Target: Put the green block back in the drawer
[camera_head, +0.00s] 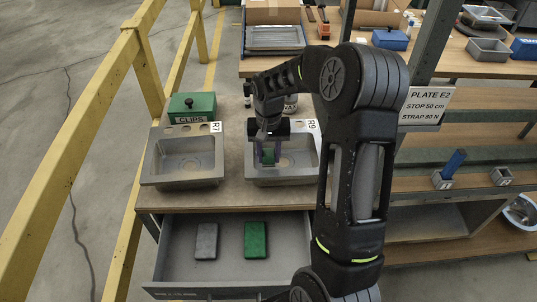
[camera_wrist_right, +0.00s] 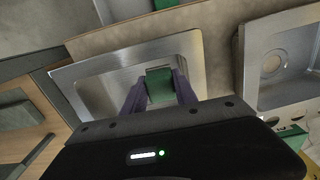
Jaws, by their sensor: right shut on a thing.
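My right gripper (camera_head: 267,155) is at the right-hand sink (camera_head: 256,174), labelled R9, with its fingers reaching down over the basin. It is shut on a green block (camera_wrist_right: 160,86), which shows between two purple fingers in the wrist view. Whether the block touches the basin floor is unclear. The drawer (camera_head: 176,268) below the counter is pulled open. In it lie a grey block (camera_head: 206,241) at the left and another green block (camera_head: 255,240) at the right, apart from each other. My left gripper is not in view.
A second sink (camera_head: 160,180), labelled R7, stands at the left. A green CLIPS box (camera_head: 192,106) with a black knob sits behind it. Yellow rails (camera_head: 52,175) run along the left. A shelf unit with a PLATE E2 sign (camera_head: 428,106) stands at the right.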

